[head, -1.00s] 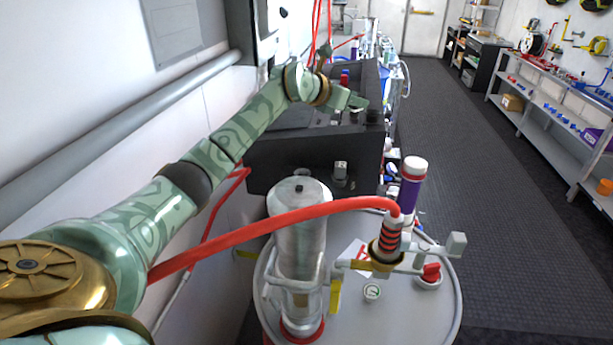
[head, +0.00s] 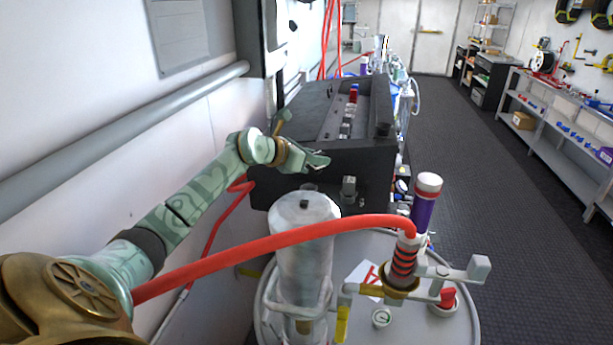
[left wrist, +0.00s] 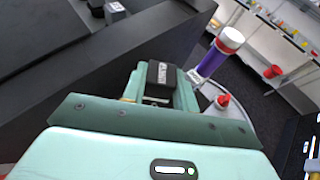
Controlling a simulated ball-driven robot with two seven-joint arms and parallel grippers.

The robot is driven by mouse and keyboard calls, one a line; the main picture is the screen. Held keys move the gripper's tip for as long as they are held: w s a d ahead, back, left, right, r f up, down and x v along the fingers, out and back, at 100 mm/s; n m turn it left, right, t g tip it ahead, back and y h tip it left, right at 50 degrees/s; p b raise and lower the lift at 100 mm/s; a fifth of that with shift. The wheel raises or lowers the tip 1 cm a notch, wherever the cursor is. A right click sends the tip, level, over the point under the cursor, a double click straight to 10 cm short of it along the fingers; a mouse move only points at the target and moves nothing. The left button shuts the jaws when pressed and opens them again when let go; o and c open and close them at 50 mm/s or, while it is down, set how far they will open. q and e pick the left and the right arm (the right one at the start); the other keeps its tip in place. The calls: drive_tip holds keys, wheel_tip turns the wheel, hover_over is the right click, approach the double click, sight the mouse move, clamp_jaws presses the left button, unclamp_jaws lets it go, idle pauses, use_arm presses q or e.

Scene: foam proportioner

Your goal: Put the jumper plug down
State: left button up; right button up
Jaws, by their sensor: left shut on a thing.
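My left gripper (head: 318,161) is in front of the near side of the black console (head: 345,158), above the round grey tank top. In the left wrist view the gripper (left wrist: 162,84) is shut on a small black block with white lettering, which I take to be the jumper plug (left wrist: 160,74). The plug sits between the two green fingers and appears clear of any surface. In the head view the plug is too small or hidden to make out. My right gripper is not in view.
A clear cylinder (head: 304,235) and a red hose (head: 280,240) stand close below the gripper. A grey fitting (head: 349,188) is by the console. The dark floor (head: 455,170) on the right is clear.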

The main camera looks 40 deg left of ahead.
use_arm(q)
drive_tip(key=shift+s+a+f, duration=0.2)
drive_tip(key=shift+s+f, duration=0.1)
drive_tip(key=shift+f, duration=0.2)
drive_tip(key=shift+s+a+f, duration=0.2)
drive_tip(key=shift+s+f, duration=0.05)
drive_tip(key=shift+f, duration=0.2)
drive_tip(key=f, duration=0.3)
drive_tip(key=shift+s+a+f+p, duration=0.25)
drive_tip(key=shift+s+f+p, duration=0.05)
drive_tip(key=shift+s+p, duration=0.05)
drive_tip(key=shift+f, duration=0.1)
drive_tip(key=shift+f, duration=0.1)
drive_tip(key=o, duration=1)
drive_tip(key=shift+f, duration=0.1)
drive_tip(key=shift+c, duration=0.2)
